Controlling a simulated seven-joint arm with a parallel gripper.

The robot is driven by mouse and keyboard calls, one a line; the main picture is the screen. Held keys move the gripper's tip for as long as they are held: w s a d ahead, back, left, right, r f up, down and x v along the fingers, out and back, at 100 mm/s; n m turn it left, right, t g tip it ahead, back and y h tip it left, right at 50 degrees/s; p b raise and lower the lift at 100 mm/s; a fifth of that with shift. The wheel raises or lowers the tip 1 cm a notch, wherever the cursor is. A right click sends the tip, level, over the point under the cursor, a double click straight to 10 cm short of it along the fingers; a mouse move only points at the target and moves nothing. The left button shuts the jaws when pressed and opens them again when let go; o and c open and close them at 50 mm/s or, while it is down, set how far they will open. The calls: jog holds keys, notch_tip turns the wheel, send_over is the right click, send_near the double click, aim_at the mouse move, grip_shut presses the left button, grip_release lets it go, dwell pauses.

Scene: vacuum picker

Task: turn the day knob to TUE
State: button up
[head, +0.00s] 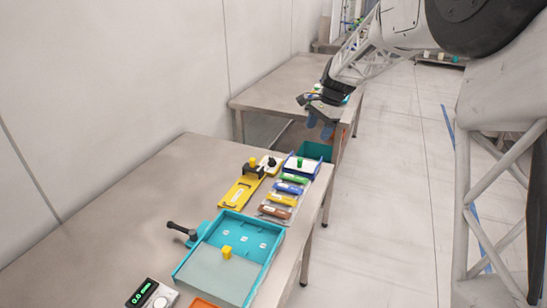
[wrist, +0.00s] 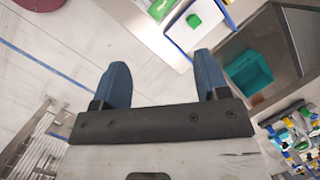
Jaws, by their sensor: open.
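My gripper (head: 320,125) hangs in the air beyond the table's far right corner, well apart from the knob. In the wrist view my gripper (wrist: 162,70) shows two blue fingers spread apart with nothing between them. The knob cannot be made out in the wrist view.
On the near table (head: 120,205) are a blue-edged white tray (head: 316,163), coloured bars (head: 283,200), a yellow plate (head: 239,192), a teal tray (head: 190,279) and a display box (head: 152,297). A teal bin (head: 314,151) stands past the table; it also shows in the wrist view (wrist: 249,72).

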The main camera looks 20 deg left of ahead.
jog(key=m+g, duration=0.1)
jog(key=m, duration=0.1)
send_near(272, 158)
jog(key=shift+a+f, duration=0.15)
jog(key=shift+f, duration=0.55)
jog(key=shift+s+f, duration=0.1)
jog(key=shift+f, duration=0.05)
jog(key=shift+x, duration=3.75)
jog(key=shift+s, duration=0.15)
jog(key=c, duration=0.9)
